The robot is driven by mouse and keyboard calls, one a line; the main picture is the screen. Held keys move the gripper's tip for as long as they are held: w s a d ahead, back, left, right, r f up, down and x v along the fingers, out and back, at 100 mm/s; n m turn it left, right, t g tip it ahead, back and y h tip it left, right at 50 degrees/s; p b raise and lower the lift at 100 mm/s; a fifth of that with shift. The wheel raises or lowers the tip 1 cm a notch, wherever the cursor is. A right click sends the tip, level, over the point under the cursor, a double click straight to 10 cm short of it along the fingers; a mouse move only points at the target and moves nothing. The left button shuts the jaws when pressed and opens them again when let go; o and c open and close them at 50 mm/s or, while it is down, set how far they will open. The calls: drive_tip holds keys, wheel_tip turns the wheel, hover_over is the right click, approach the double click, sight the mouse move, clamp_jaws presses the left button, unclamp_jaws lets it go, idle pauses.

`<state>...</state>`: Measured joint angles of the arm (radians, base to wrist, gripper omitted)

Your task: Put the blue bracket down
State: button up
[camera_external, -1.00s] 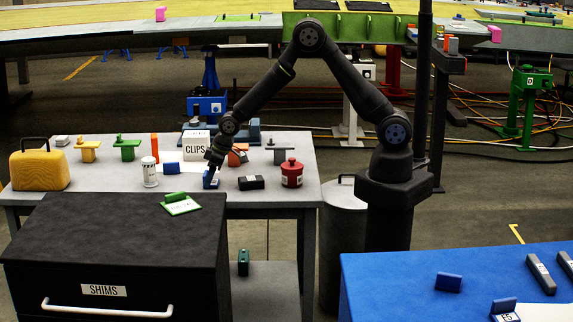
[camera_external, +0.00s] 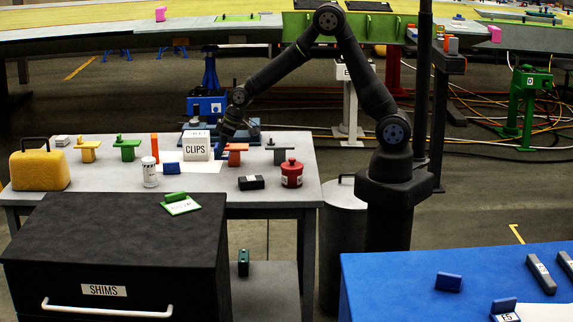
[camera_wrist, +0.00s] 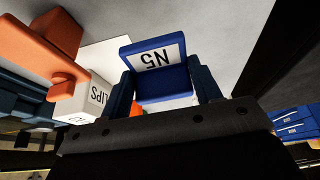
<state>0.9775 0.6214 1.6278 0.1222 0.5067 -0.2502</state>
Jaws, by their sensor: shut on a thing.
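The blue bracket (camera_wrist: 165,85) carries a white label reading N5, upside down in the wrist view. My gripper (camera_wrist: 164,92) is shut on it, one dark finger on each side. In the external view my gripper (camera_external: 224,136) is above the grey table, beside the white CLIPS box (camera_external: 197,147) and near the orange bracket (camera_external: 236,152). The held bracket is small and partly hidden there, and I cannot tell its exact gap from the tabletop.
Green (camera_external: 126,146) and yellow (camera_external: 88,147) brackets stand at the back left. A black box (camera_external: 251,182), a red pot (camera_external: 292,173) and a white bottle (camera_external: 149,172) stand nearer.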

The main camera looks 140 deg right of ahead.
drive_tip(key=s+r, duration=0.3)
drive_tip(key=s, duration=0.2)
drive_tip(key=w+a+r+n+y, duration=0.1)
drive_tip(key=w+a+n, duration=0.1)
drive_tip(key=w+a, duration=0.5)
drive_tip(key=w+a+n+y, duration=0.1)
drive_tip(key=w+a+n, duration=0.1)
drive_tip(key=w+a, duration=0.5)
drive_tip(key=w+a+r+n+t+y, duration=0.15)
drive_tip(key=w+a+n, duration=0.35)
drive_tip(key=w+a, duration=1.1)
drive_tip(key=a+r+n+y, duration=0.2)
drive_tip(key=a+n, duration=0.3)
drive_tip(key=a, duration=2)
drive_tip(key=n+g+y, duration=0.1)
drive_tip(key=n+g, duration=0.1)
drive_tip(key=n, duration=0.2)
hover_over(391, 279)
drive_tip(key=s+d, duration=0.1)
drive_tip(key=shift+t, duration=0.25)
drive_tip(key=f, duration=0.5)
drive_tip(key=shift+s+d+f, duration=0.1)
drive_tip(key=shift+d, duration=0.1)
drive_tip(key=shift+a+f, duration=0.1)
drive_tip(key=shift+f, duration=1.95)
